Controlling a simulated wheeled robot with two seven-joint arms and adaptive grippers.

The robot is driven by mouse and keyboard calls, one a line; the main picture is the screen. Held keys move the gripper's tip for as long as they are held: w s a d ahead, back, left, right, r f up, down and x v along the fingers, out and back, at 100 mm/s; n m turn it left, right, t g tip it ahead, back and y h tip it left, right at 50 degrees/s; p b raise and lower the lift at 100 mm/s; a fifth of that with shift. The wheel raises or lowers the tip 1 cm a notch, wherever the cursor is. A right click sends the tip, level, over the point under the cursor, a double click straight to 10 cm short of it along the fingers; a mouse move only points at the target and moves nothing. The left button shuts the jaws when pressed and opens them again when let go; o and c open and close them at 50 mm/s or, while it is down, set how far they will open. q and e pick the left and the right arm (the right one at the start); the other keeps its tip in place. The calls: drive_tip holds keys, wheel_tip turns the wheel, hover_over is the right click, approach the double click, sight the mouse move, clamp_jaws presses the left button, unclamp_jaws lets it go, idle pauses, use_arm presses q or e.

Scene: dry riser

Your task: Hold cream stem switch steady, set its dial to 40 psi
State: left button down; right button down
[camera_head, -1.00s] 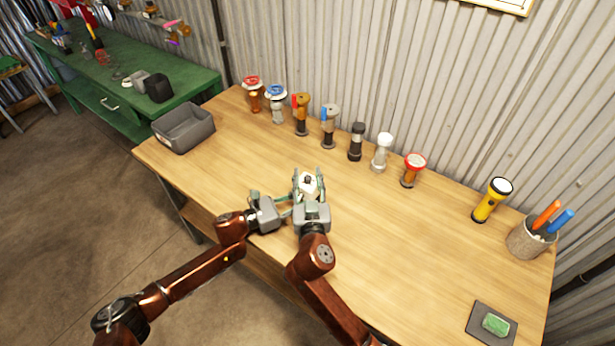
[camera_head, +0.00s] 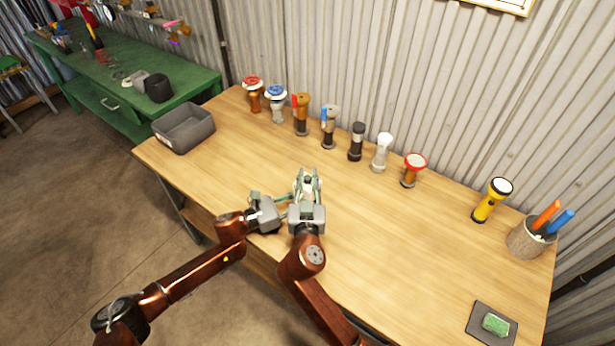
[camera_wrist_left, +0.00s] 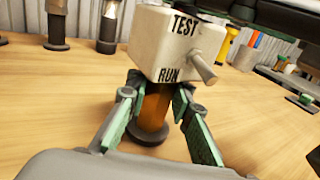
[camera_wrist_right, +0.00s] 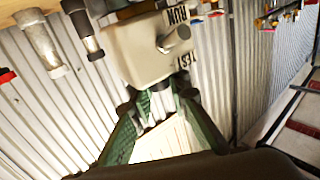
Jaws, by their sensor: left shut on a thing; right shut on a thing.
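The cream stem switch (camera_wrist_left: 165,42) is a cream box with TEST and RUN labels and a side pin, standing upright on an orange-brown stem (camera_wrist_left: 154,108) with a dark round foot on the table. My left gripper (camera_wrist_left: 156,92) is shut on the stem below the box. My right gripper (camera_head: 308,178) is shut at the top end of the switch, where the dial is mostly hidden between its fingers. In the right wrist view the box (camera_wrist_right: 145,50) appears upside down beyond the fingers (camera_wrist_right: 166,98). The dial's setting cannot be read.
Several other valves and switches stand in a row along the corrugated wall, including a white-topped one (camera_head: 381,155) and a red-rimmed one (camera_head: 413,172). A grey bin (camera_head: 184,130) is at the left. A yellow flashlight (camera_head: 490,202) and pen cup (camera_head: 528,240) are at the right.

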sight(307, 177)
drive_tip(key=shift+m+h, duration=0.3)
drive_tip(key=shift+h, duration=0.1)
drive_tip(key=c, duration=1.8)
unclamp_jaws()
wheel_tip(307, 177, up, 10)
